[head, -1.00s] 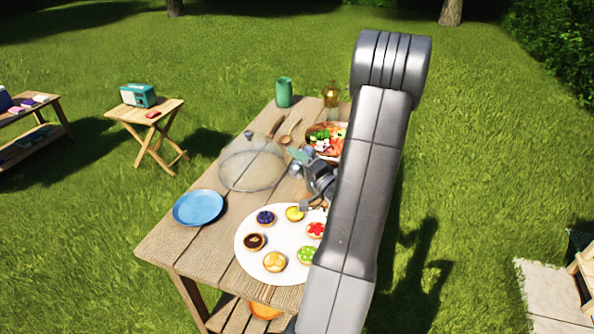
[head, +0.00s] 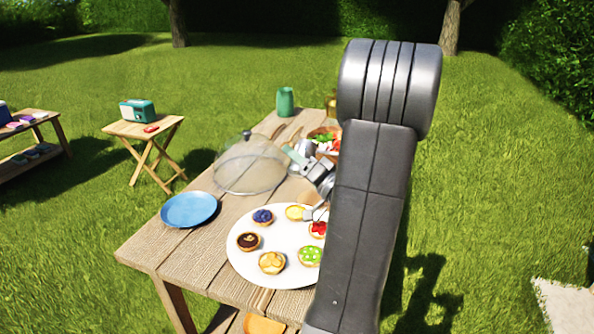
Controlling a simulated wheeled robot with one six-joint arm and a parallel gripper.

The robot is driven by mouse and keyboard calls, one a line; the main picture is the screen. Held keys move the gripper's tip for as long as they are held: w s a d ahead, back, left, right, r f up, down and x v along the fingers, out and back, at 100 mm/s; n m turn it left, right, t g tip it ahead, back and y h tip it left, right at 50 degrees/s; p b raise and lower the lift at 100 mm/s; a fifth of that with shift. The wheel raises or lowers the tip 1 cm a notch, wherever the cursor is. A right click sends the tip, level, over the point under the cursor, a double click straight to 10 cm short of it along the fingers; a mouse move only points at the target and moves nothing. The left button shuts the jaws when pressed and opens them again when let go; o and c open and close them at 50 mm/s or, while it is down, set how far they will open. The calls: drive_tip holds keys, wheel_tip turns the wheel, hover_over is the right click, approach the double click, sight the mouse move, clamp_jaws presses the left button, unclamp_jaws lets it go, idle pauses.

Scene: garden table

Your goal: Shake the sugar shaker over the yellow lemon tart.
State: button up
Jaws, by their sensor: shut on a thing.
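The yellow lemon tart (head: 296,212) lies at the back of the round white plate (head: 240,267), among several other tarts. My gripper (head: 306,163) is behind the plate, above the table and beyond the lemon tart in the picture. It is shut on a small pale, silvery thing, apparently the sugar shaker (head: 294,155), which looks tilted. The jaws and shaker are small and partly covered by my wrist, so the shaker's exact angle is unclear. My arm hides the plate's right side.
A clear dome cover (head: 247,168) stands left of my gripper, close by. A blue plate (head: 189,209) lies at the table's left edge. A salad bowl (head: 323,137) and a green cup (head: 285,101) stand farther back. A side table (head: 143,130) carries a radio.

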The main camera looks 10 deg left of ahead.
drive_tip(key=shift+s+a+f+n+g+y+b, duration=0.15)
drive_tip(key=shift+f+n+y+b, duration=0.3)
drive_tip(key=shift+b, duration=0.75)
drive_tip(key=shift+s+d+f+n+g+y+b, duration=0.15)
drive_tip(key=shift+n+b, duration=0.5)
drive_tip(key=shift+b, duration=0.55)
drive_tip(key=n+b, duration=0.1)
drive_tip(key=b, duration=0.2)
drive_tip(key=shift+a+n, duration=0.15)
drive_tip(key=shift+n, duration=0.25)
drive_tip(key=shift+s+r+b, duration=0.1)
drive_tip(key=shift+b, duration=0.3)
drive_tip(key=shift+r, duration=0.1)
